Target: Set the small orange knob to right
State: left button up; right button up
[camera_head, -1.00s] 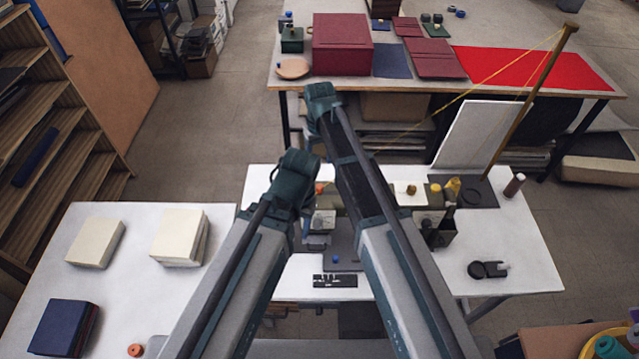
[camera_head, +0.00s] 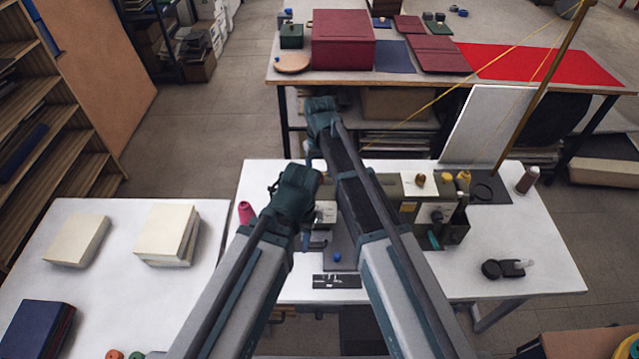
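A small brownish-orange knob (camera_head: 420,181) stands on a white square on top of the olive-grey machine (camera_head: 395,183), right of my arms. Its pointing direction is too small to tell. A small orange patch (camera_head: 408,207) shows on the machine's front, partly beside my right arm. My two arms reach forward over the white table and cover the machine's left and middle parts. Neither gripper can be made out; both are hidden behind my arm links.
The white worktable (camera_head: 540,250) holds a dark caddy with bottles (camera_head: 452,225), a black tool (camera_head: 505,268), a blue knob (camera_head: 337,257) and a pink cone (camera_head: 245,212). Cream stacks (camera_head: 168,232) lie on the left table. A red box (camera_head: 343,40) stands on the far table.

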jog(key=shift+f+b, duration=0.3)
jog(key=shift+f, duration=0.4)
jog(key=shift+r, duration=0.1)
grip_shut()
dwell(0.9)
